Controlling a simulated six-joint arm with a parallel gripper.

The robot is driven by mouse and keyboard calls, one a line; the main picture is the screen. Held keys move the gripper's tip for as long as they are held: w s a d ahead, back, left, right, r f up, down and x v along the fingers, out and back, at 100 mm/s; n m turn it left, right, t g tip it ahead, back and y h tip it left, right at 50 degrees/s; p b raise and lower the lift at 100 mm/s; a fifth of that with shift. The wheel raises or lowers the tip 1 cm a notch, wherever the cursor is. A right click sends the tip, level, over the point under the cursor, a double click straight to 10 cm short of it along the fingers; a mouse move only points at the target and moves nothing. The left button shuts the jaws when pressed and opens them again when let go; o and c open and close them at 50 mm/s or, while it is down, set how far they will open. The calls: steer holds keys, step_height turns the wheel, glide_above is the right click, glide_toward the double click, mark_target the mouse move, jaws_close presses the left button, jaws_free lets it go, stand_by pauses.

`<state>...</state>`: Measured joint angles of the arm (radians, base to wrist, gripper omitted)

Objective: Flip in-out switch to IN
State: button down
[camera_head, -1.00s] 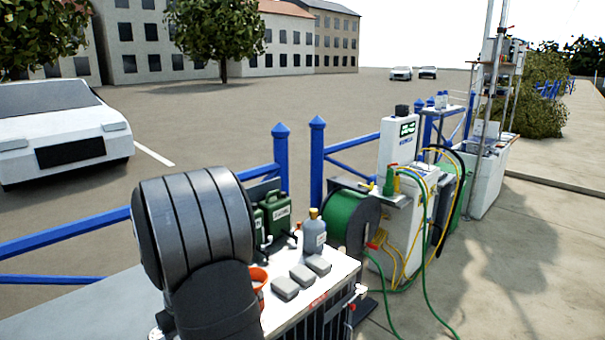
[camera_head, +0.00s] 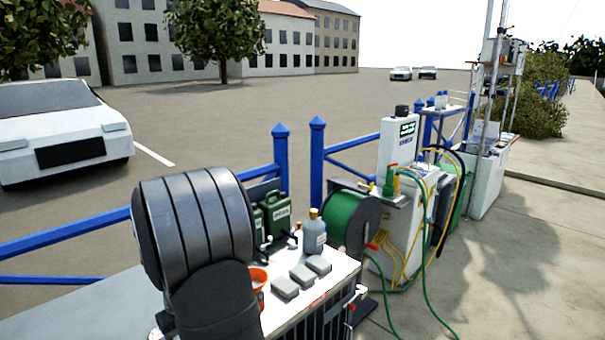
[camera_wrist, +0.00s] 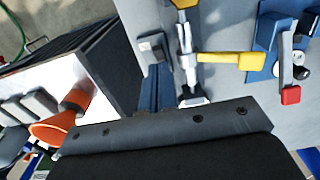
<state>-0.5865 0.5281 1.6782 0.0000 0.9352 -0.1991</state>
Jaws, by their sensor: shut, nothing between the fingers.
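My gripper (camera_wrist: 165,122) shows in the wrist view as a wide dark bar with screws along the lower half. It is shut and holds nothing. Above it is a pale grey panel with a small grey switch-like block (camera_wrist: 152,46), apart from the dark bar. I cannot read a label, so I cannot tell if this is the in-out switch. A metal valve with a yellow handle (camera_wrist: 230,60) is right of the block. A lever with a red tip (camera_wrist: 291,94) is by a blue fitting at the far right. In the head view the gripper is hidden behind my arm.
In the head view, a grey bottle (camera_head: 314,236), green canisters (camera_head: 277,212) and grey blocks (camera_head: 286,288) crowd the white-topped unit. A green hose reel (camera_head: 350,220) and blue railing stand behind.

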steer(key=shift+f, duration=1.35)
stand_by(0.8)
step_height(320, 180, up, 7)
stand_by(0.9)
step_height(320, 180, down, 7)
steer(key=shift+r, duration=0.1)
stand_by(0.5)
steer(key=shift+r, duration=0.15)
